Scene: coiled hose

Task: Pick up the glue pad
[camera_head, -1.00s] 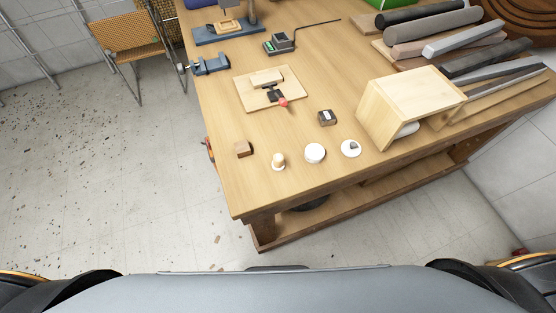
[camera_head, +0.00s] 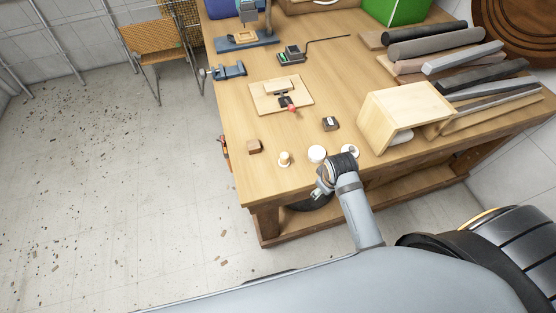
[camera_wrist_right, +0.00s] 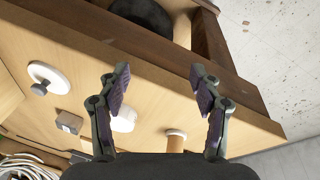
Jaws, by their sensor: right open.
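I cannot tell for certain which item is the glue pad. A plain white round pad (camera_head: 317,153) lies near the table's front edge; the wrist view shows a white round piece (camera_wrist_right: 123,119) partly behind a finger. To its right, another white disc (camera_head: 350,151) carries a small grey piece, clearer in the wrist view (camera_wrist_right: 48,78). To its left stands a wooden peg with a white base (camera_head: 285,159), also in the wrist view (camera_wrist_right: 174,142). My right gripper (camera_head: 319,190) is open and empty by the front edge, its fingers apart (camera_wrist_right: 160,82). My left gripper is out of view.
A wooden block (camera_head: 254,147) and a dark block with a pale top (camera_head: 331,124) lie nearby. An open wooden box (camera_head: 405,112) stands to the right. A board with a red-knobbed clamp (camera_head: 282,96) lies behind. Bare tabletop (camera_head: 240,120) is at left.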

